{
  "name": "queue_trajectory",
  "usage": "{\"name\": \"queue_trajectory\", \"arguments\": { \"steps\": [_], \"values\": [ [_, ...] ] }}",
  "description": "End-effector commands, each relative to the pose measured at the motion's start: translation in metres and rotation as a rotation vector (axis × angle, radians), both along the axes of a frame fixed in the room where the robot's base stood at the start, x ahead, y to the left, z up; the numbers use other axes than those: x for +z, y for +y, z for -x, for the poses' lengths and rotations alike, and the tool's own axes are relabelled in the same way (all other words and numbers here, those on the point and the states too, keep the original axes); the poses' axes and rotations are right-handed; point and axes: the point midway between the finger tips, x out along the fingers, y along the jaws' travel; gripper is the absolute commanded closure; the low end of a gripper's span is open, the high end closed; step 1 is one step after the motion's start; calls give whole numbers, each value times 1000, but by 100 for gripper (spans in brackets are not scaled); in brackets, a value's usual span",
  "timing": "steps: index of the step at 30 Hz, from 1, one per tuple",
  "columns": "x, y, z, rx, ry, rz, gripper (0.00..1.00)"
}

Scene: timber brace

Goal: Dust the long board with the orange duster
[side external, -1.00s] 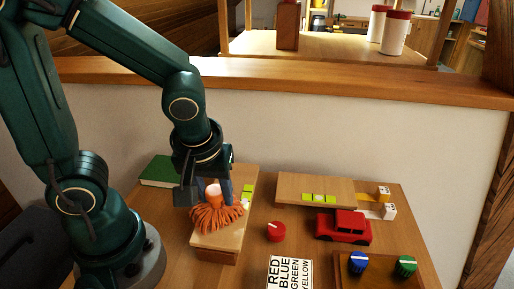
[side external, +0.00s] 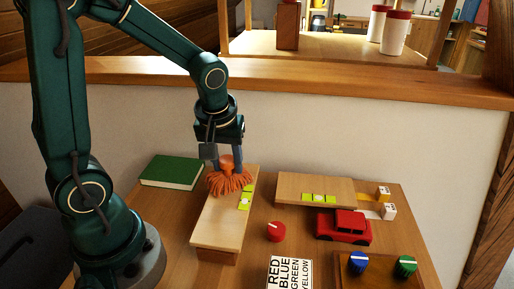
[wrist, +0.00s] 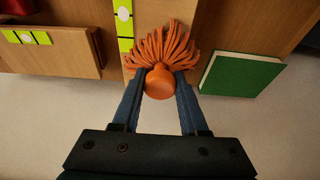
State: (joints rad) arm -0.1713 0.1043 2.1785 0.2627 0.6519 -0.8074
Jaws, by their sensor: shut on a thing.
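The orange duster (side external: 230,183) has a fringe of strands and a rounded handle; in the wrist view its handle (wrist: 160,82) sits between my fingers. My gripper (side external: 226,165) is shut on the handle. The strands lie at the far end of a long light-wood board (side external: 216,222), seemingly touching it; the exact contact is hard to tell. The board runs from near to far and has a yellow-green level strip (side external: 245,198) on its right edge. Its near end rests on a reddish-brown block (side external: 215,256). The duster hides part of the far end.
A green book (side external: 172,171) lies left of the board's far end. To the right are a second board (side external: 290,187), a red knob (side external: 276,231), a red toy car (side external: 343,227), a colour-word card (side external: 289,272) and a panel with blue and green knobs (side external: 380,272). A wall stands behind.

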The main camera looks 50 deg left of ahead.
Motion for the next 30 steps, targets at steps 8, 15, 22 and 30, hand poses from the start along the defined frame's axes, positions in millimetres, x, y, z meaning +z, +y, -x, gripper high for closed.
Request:
{"name": "queue_trajectory", "arguments": {
  "steps": [8, 15, 22, 30],
  "values": [
    [0, -19, 18, -5, 2, -2, 100],
    [0, -35, 34, -4, 2, -1, 100],
    [0, -50, 48, -5, 2, -2, 100],
    [-1, -67, 65, -6, 0, -2, 100]
  ]
}}
